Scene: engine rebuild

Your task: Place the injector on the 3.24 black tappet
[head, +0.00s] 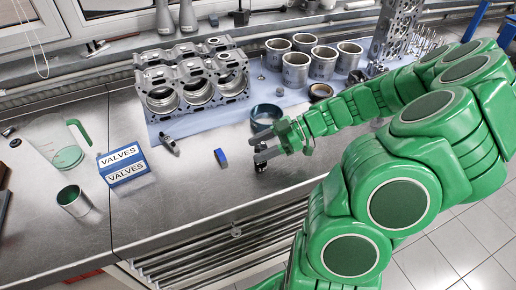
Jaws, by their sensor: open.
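My gripper (262,156) is open over the front part of the steel bench, its fingers pointing left. A small dark cylindrical piece (260,168) is at the fingertips, close to the bench top; it may be the black tappet, but no 3.24 marking is readable. I cannot tell if the fingers touch it. A dark, elongated metal part (169,144) lies on the bench left of the gripper, in front of the engine block; it may be the injector, though it is too small to be sure. A small blue piece (220,158) lies between them.
The engine block (195,82) and several metal cylinder liners (296,69) stand on a blue cloth behind. A VALVES box (123,164), clear jug (62,150) and metal cup (73,201) stand left. The front middle bench is clear.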

